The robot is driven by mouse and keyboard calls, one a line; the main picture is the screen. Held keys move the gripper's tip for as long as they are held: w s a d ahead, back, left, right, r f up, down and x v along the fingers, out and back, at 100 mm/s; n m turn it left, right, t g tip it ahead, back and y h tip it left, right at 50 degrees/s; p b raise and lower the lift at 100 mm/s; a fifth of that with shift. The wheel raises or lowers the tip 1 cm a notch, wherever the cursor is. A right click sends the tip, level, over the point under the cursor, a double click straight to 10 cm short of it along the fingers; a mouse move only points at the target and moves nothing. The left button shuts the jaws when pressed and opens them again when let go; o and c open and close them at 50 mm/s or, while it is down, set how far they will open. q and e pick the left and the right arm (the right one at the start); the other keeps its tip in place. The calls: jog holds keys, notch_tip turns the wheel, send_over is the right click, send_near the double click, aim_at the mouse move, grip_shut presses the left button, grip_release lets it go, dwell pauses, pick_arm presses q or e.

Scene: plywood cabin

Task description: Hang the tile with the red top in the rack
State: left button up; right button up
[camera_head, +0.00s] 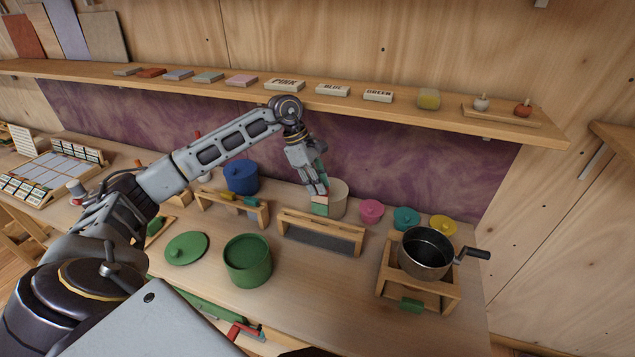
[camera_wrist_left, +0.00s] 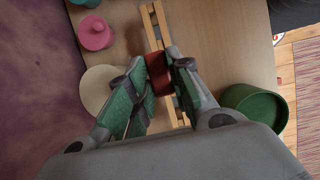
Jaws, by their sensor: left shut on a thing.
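My left gripper (camera_head: 320,192) is shut on a small tile (camera_head: 320,208), which has a reddish top and a pale green face in the head view. In the left wrist view the tile's red-brown top (camera_wrist_left: 158,73) shows between the fingertips (camera_wrist_left: 160,66). The wooden rack (camera_head: 322,227), with two rails and a dark base, stands on the bench. The tile is at the rack's far rail, near its middle; I cannot tell if it touches. The rack's rails also show in the left wrist view (camera_wrist_left: 156,28). My right gripper is not in view.
Another wooden rack (camera_head: 262,215) stands to the left. An open green pot (camera_head: 248,262) is in front, and a dark pan (camera_head: 426,255) is at right. A shelf (camera_head: 420,112) runs above.

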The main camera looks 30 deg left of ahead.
aim_at(317, 203)
pick_arm(q)
jog(key=shift+f+b, duration=0.65)
jog(key=shift+f, duration=0.95)
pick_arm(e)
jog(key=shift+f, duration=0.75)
pick_arm(q)
jog(key=shift+f, duration=0.1)
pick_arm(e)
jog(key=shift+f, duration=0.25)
pick_arm(q)
jog(key=shift+f+b, duration=0.6)
jog(key=shift+b, duration=0.1)
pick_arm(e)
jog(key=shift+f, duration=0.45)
pick_arm(q)
jog(key=shift+f, duration=0.1)
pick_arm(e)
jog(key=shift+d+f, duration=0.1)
pick_arm(q)
jog(key=shift+f+b, duration=0.45)
jog(key=shift+f, duration=0.25)
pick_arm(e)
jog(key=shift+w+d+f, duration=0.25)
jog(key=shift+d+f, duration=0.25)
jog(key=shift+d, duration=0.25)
pick_arm(q)
jog(key=shift+f+b, duration=0.25)
jog(key=shift+b, duration=0.1)
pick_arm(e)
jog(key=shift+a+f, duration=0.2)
